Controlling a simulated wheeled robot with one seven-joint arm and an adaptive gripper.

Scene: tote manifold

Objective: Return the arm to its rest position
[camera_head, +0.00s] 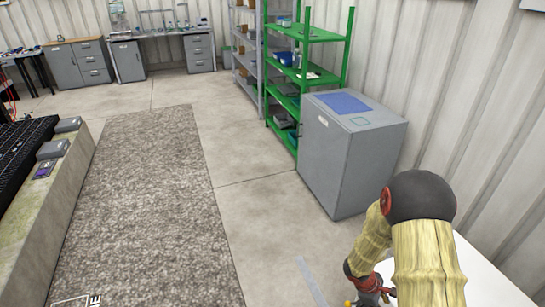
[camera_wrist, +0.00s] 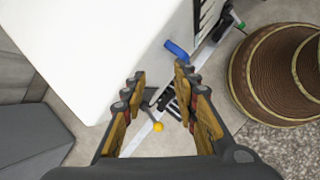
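My arm, in a straw-coloured ribbed cover with a dark rounded joint, is bent at the lower right of the head view. Its end reaches down beside a white surface (camera_head: 485,272) and is mostly cut off by the lower edge. In the wrist view my gripper (camera_wrist: 160,78) is open, with a clear gap between its two fingers and nothing held. Below and beyond the fingers are the side of a white block (camera_wrist: 75,50), a blue handle (camera_wrist: 177,50) and a small yellow ball (camera_wrist: 158,127).
A grey cabinet (camera_head: 330,160) with a blue top patch stands near my arm, in front of green shelves (camera_head: 310,75). A grey carpet strip (camera_head: 150,200) and bare floor lie left. A low wall (camera_head: 45,215) edges the far left. A brown ridged round thing (camera_wrist: 270,75) shows in the wrist view.

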